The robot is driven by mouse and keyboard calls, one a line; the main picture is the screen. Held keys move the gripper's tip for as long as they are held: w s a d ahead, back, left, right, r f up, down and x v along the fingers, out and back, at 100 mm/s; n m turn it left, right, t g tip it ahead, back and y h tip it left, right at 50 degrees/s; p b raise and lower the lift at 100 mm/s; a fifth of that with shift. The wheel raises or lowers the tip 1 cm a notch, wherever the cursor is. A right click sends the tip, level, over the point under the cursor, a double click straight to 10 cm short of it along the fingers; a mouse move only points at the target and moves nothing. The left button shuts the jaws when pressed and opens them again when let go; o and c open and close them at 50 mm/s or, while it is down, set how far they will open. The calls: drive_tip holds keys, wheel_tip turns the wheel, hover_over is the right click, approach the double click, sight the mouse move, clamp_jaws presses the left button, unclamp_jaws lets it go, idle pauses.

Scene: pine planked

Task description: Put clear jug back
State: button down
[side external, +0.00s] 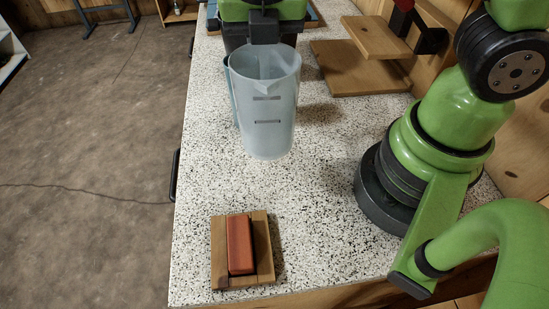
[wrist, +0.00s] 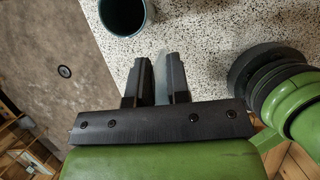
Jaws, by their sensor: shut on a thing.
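The clear jug (side external: 268,110), bluish and translucent with two dark marks, is upright over the speckled counter in the side view. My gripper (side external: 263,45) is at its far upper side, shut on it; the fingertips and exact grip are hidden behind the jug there. In the wrist view my gripper (wrist: 157,78) shows two dark fingers with a narrow grey-blue strip between them. I cannot tell whether the jug's base touches the counter.
A wooden block with a reddish bar (side external: 240,245) lies at the near left of the counter (side external: 330,225). A wooden step stand (side external: 362,66) is at the back right. The wrist view shows a round dark vessel (wrist: 123,14), which I cannot identify. The middle front is clear.

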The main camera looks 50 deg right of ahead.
sight(267, 73)
drive_tip(key=shift+s+a+f+n, duration=0.1)
drive_tip(key=shift+s+f+n, duration=0.15)
drive_tip(key=shift+n, duration=0.15)
wheel_tip(267, 73, down, 5)
drive_tip(key=shift+s+r, duration=0.1)
drive_tip(key=shift+r, duration=0.1)
drive_tip(key=shift+f, duration=2.65)
drive_tip(key=c, duration=1.1)
unclamp_jaws()
drive_tip(key=shift+f, duration=0.15)
